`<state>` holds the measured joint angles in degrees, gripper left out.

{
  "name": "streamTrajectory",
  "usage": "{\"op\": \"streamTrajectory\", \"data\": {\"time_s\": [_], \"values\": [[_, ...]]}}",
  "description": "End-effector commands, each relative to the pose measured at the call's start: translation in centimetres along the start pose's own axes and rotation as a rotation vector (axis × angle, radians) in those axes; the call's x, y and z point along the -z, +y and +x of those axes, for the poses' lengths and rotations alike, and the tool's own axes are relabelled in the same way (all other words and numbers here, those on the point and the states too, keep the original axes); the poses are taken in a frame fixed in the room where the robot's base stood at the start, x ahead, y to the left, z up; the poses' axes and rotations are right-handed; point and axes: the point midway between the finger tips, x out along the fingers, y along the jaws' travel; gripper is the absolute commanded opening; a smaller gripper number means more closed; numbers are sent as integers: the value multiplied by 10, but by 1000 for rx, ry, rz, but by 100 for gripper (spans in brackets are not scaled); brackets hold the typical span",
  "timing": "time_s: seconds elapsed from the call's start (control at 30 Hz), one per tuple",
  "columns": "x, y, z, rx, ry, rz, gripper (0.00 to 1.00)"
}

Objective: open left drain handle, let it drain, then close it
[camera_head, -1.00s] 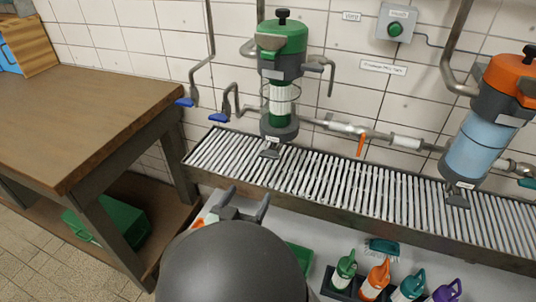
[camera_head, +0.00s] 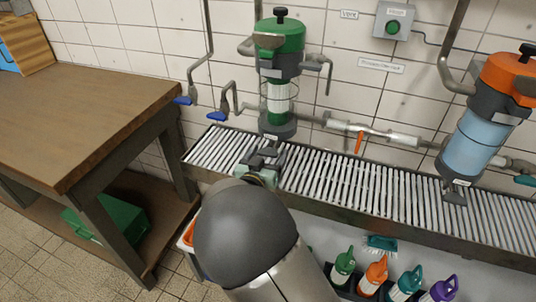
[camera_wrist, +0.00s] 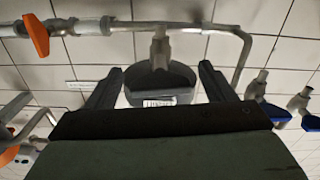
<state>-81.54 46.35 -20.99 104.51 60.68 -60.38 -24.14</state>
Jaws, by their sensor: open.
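The left drain handle (camera_wrist: 160,80) is a dark, flared lever with a small white label, below the green-capped left filter housing (camera_head: 280,62). In the wrist view it lies between the two dark fingers of my gripper (camera_wrist: 160,86). The fingers are open, with a gap showing on each side of the handle. In the head view my gripper (camera_head: 264,156) is at the foot of the left housing, over the grating, and largely hides the handle. I cannot tell from these frames whether the handle has been turned.
A slatted metal grating (camera_head: 370,190) runs beneath the housings. An orange-capped housing (camera_head: 475,140) stands at right. Blue-handled valves (camera_head: 216,116) and an orange pipe lever (camera_head: 360,142) are nearby. A wooden bench (camera_head: 80,110) stands at left. Several bottles (camera_head: 373,277) stand below the grating.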

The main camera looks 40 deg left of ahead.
Motion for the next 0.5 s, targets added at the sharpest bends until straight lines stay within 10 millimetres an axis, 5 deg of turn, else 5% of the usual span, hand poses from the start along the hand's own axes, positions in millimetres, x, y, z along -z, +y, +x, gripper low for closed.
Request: {"op": "streamTrajectory", "data": {"time_s": [0.2,0.37,0.5], "values": [[0,0,0,0,0,0,76],[0,0,0,0,0,0,32],[-1,0,0,0,0,3,32]]}}
